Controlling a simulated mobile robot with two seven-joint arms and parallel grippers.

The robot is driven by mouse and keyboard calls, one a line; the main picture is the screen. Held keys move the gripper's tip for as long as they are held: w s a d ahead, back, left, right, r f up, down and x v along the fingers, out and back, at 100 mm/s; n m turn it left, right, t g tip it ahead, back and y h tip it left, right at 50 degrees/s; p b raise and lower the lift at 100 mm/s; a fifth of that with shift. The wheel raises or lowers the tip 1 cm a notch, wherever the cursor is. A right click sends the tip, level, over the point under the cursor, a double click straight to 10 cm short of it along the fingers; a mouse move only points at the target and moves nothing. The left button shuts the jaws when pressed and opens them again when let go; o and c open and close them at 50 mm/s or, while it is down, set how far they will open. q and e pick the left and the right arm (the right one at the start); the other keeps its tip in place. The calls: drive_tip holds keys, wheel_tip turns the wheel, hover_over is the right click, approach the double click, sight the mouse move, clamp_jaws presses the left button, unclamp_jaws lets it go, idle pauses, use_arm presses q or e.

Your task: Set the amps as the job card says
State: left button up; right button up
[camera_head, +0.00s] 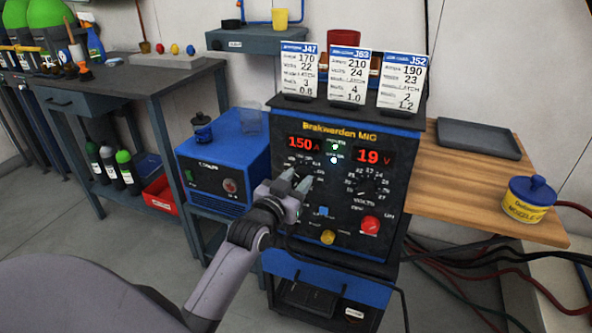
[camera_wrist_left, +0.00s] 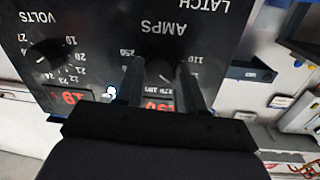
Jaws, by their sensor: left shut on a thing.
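The Brakwarden MIG welder (camera_head: 310,128) has a dark front panel with two red displays. The amps display (camera_head: 304,145) reads 150 and the volts display (camera_head: 372,156) reads 19. My left gripper (camera_head: 294,180) is at the panel, shut on the amps knob (camera_wrist_left: 162,74), which is mostly hidden behind its fingers in the head view. The volts knob (camera_head: 366,186) is to the right. Three job cards stand on top: J47 (camera_head: 300,70) reads 170 and 22, J63 (camera_head: 349,76) reads 210 and 24, J52 (camera_head: 402,84) reads 190 and 23. My right gripper is not in view.
A red knob (camera_head: 370,225), a yellow knob (camera_head: 327,237) and a blue switch (camera_head: 322,211) sit low on the panel. A blue cooler box (camera_head: 222,165) stands left. A wooden side table (camera_head: 450,190) at the right bears a tray (camera_head: 480,140) and a yellow tub (camera_head: 527,200).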

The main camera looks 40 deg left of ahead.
use_arm(q)
drive_tip(key=m+p, duration=0.2)
drive_tip(key=shift+r+m+p, duration=0.3)
drive_tip(key=shift+m+p, duration=0.1)
drive_tip(key=shift+m+y+p, duration=0.3)
drive_tip(key=shift+m+p, duration=0.55)
drive_tip(key=shift+m, duration=0.25)
drive_tip(key=shift+f+m+g+p, duration=0.1)
drive_tip(key=shift+m+g+p, duration=0.2)
drive_tip(key=shift+m, duration=0.7)
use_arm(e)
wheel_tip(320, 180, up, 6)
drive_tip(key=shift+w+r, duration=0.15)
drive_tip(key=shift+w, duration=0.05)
use_arm(q)
drive_tip(key=shift+p, duration=0.3)
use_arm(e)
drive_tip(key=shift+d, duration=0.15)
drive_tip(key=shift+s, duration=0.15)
use_arm(q)
drive_tip(key=o, duration=1)
drive_tip(key=shift+d+f, duration=0.1)
